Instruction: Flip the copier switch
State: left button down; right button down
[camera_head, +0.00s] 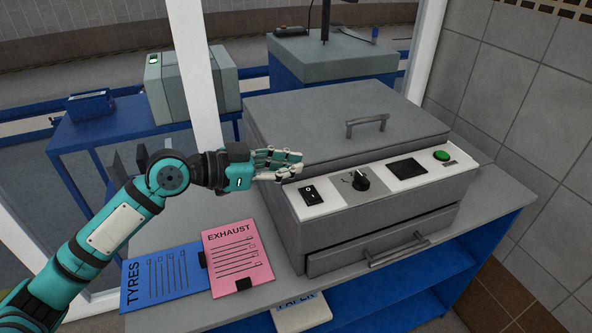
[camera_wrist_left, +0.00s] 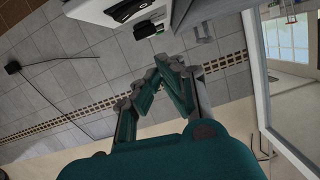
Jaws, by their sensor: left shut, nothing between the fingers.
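The grey copier (camera_head: 370,225) stands on a grey-topped bench, its lid closed. Its front panel carries a black rocker switch (camera_head: 311,194) at the left end, with white marks on it. My left gripper (camera_head: 288,166) is in from the left, shut and empty, its fingertips above the panel's back left edge, a little behind the switch. I cannot tell whether the fingers touch the copier. In the left wrist view the shut fingers (camera_wrist_left: 168,72) show in the middle, with part of the panel (camera_wrist_left: 95,12) at the top. My right gripper is out of view.
The panel also holds a black knob (camera_head: 360,180), a dark square (camera_head: 407,168) and a green button (camera_head: 441,155). A pink EXHAUST sheet (camera_head: 238,258) and a blue TYRES sheet (camera_head: 162,278) lie left of the copier. A tiled wall (camera_head: 515,85) closes the right side.

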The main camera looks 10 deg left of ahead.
pick_arm(q)
jog(key=b+v, duration=0.4)
jog(key=v, duration=0.3)
jog(key=shift+a, duration=0.4)
jog(key=shift+f, duration=0.1)
